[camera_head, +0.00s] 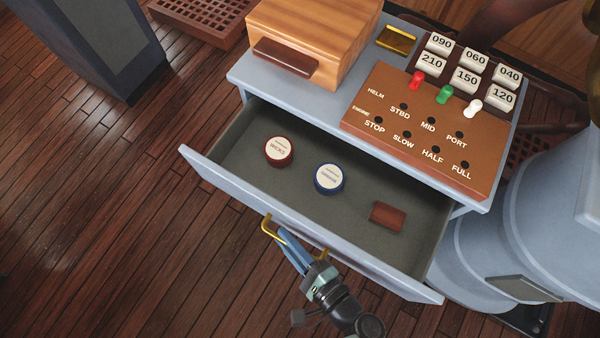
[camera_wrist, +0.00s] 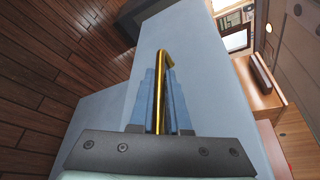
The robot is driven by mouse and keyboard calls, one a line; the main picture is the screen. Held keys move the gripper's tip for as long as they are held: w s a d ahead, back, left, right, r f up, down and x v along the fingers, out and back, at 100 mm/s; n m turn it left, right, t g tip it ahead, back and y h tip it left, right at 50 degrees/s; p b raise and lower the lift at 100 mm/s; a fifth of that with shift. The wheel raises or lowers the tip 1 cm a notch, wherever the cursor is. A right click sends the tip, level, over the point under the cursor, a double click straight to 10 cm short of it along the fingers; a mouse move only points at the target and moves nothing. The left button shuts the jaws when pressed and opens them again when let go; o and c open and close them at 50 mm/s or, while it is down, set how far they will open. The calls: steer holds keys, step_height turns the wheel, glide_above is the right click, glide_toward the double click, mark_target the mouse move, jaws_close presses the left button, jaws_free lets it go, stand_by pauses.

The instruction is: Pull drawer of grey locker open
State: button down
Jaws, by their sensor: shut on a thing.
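The grey locker (camera_head: 237,76) stands in the middle of the head view, with its drawer (camera_head: 205,163) pulled well out. The drawer front carries a brass bar handle (camera_head: 268,228). My gripper (camera_head: 284,240) is at this handle, outside the drawer front, with its blue fingers shut on it. In the wrist view, the brass handle (camera_wrist: 161,95) runs between the two fingers of my gripper (camera_wrist: 161,85), against the grey drawer front. Inside the drawer lie a red-rimmed round tin (camera_head: 279,150), a blue-rimmed round tin (camera_head: 329,178) and a small brown block (camera_head: 388,215).
On the locker top are a wooden box (camera_head: 310,40), a brass plate (camera_head: 396,40), a brown panel (camera_head: 425,130) with colored pegs, and several numbered white blocks (camera_head: 467,78). A dark pedestal (camera_head: 105,45) stands at upper left. The plank floor at left is clear.

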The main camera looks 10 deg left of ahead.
steer(key=shift+s+a+p, duration=0.15)
steer(key=shift+s+a, duration=0.05)
steer(key=shift+s, duration=0.5)
steer(key=shift+s+a+p, duration=0.15)
steer(key=shift+s+a, duration=0.05)
steer(key=shift+s, duration=0.5)
steer(key=c, duration=1.2)
jaws_free()
steer(key=shift+o, duration=0.2)
steer(key=b+v, duration=0.1)
steer(key=v, duration=1.2)
steer(key=shift+f, duration=0.2)
steer(key=shift+r, duration=0.1)
